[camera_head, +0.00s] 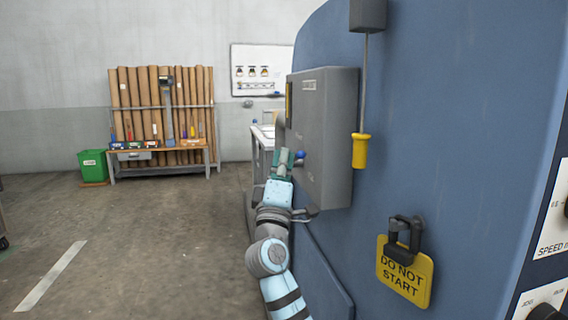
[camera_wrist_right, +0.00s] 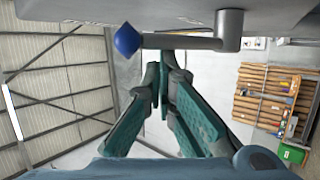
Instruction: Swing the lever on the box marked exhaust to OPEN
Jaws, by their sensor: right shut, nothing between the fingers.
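A grey box (camera_head: 328,140) stands out from the blue machine wall in the head view. The label near its top is too small to read. In the right wrist view the lever is a grey bar (camera_wrist_right: 185,43) running sideways from a round pivot (camera_wrist_right: 230,30) to the blue knob (camera_wrist_right: 127,40). My right gripper (camera_head: 286,157) is beside the box face. Its green fingers (camera_wrist_right: 165,62) are shut and empty, their tips close to the bar between knob and pivot; I cannot tell if they touch.
A yellow-handled pull (camera_head: 360,150) hangs right of the box. A yellow DO NOT START tag (camera_head: 404,279) hangs lower on the blue machine (camera_head: 450,130). A grey bench (camera_head: 262,150) stands behind my right arm. A roll rack (camera_head: 160,105) and green bin (camera_head: 93,166) are far left; the floor between is clear.

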